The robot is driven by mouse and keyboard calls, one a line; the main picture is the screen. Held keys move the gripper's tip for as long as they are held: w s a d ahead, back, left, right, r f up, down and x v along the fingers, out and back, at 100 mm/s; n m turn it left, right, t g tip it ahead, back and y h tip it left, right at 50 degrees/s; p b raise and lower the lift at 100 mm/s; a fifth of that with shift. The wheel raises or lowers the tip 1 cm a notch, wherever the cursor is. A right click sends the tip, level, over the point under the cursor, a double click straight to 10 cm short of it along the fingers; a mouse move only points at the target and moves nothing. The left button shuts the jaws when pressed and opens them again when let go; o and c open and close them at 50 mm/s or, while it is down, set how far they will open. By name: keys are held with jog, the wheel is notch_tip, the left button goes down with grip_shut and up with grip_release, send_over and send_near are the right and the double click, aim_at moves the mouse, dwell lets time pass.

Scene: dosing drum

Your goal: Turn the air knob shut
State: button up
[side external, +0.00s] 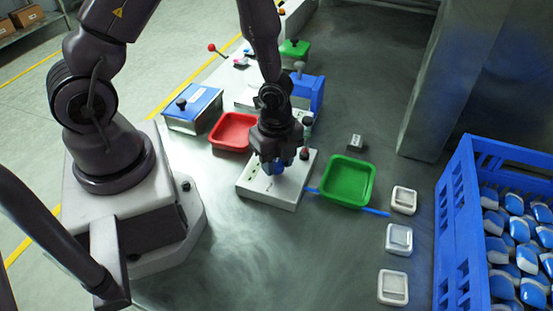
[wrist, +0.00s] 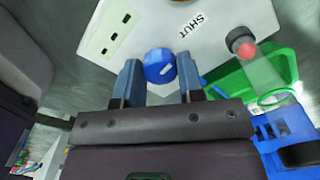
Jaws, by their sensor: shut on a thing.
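The air knob (wrist: 159,65) is a round blue knob with a white pointer line, on a white panel box (wrist: 105,25). The word SHUT (wrist: 189,25) is printed on the panel, upper right of the knob in the wrist view. The pointer line lies slantwise across the knob. My gripper (wrist: 160,80) is shut on the knob, one blue-grey finger on each side. In the side external view my gripper (side external: 278,166) points down over the white box (side external: 262,193) and largely hides the knob.
A green tray (side external: 347,181) is right of the box, and a red tray (side external: 233,131) is behind it to the left. Small white dishes (side external: 397,238) and a blue crate (side external: 458,235) are further right.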

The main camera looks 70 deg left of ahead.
aim_at(276, 163)
jog(key=shift+m, duration=0.6)
jog(key=shift+a, duration=0.1)
jog(key=o, duration=0.9)
notch_tip(276, 163, up, 13)
jog(key=shift+f, duration=0.1)
dwell(0.3)
